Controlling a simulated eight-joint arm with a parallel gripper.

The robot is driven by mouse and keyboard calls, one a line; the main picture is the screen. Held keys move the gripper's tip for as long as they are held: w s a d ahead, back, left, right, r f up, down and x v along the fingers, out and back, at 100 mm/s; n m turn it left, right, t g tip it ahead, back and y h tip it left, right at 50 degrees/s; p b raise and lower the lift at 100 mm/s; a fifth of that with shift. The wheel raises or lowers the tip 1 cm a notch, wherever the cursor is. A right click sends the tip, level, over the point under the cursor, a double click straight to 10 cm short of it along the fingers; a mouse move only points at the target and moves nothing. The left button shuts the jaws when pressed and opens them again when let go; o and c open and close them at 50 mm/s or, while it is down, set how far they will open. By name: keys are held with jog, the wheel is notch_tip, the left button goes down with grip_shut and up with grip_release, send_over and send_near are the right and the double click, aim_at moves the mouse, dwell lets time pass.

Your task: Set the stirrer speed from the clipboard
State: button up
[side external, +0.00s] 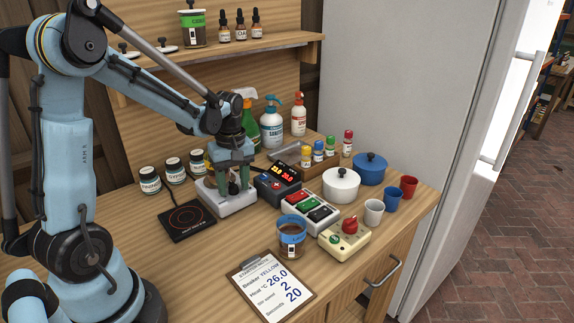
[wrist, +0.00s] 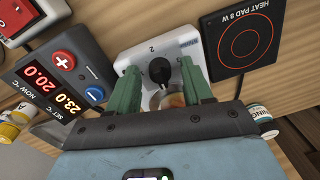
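The clipboard (side external: 270,287) lies on the bench front; its sheet reads Beaker YELLOW, Heat °C 26.0, Stir speed 2, Seconds 20. The stirrer, a white box (side external: 232,203), stands beside the black heat pad. In the wrist view the stirrer (wrist: 137,58) shows a black knob (wrist: 159,70) with a printed 2 at its edge; I cannot tell the knob's setting. My gripper (side external: 236,190) is low over the stirrer. In the wrist view its green fingers (wrist: 158,78) are apart, one on each side of the knob, with visible gaps. The gripper hides part of the stirrer.
The heater box (side external: 277,184) beside the stirrer shows SET 23.0 and NOW 20.0 in the wrist view. The heat pad (side external: 187,220) is on the other side. A blue-banded beaker (side external: 291,245), a switch box (side external: 309,211) and a yellowish button box (side external: 344,238) stand to the right.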

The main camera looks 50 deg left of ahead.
grip_shut()
jog(key=shift+m, duration=0.3)
